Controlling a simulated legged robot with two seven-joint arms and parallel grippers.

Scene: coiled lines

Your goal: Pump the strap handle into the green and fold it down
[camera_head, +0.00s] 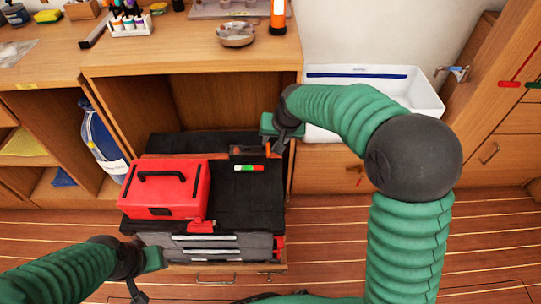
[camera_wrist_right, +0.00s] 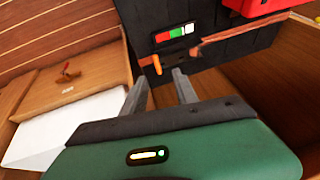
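The strap tensioner is a dark block (camera_head: 248,153) on the black case top, with a brown strap (camera_wrist_right: 235,40) running from it in the right wrist view. A gauge with red, white and green bands (camera_head: 249,168) sits in front of it; it also shows in the right wrist view (camera_wrist_right: 175,33). I cannot read a pointer on it. The orange handle (camera_wrist_right: 157,64) sticks out beside the gauge. My right gripper (camera_wrist_right: 162,80) is open, its fingertips close to the handle's end; contact is unclear. My left gripper (camera_head: 150,275) is open and empty at the lower left.
A red toolbox (camera_head: 165,188) stands on the black case (camera_head: 240,205), left of the tensioner. A white sink (camera_head: 420,93) lies to the right. The striped floor (camera_head: 330,240) in front is clear.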

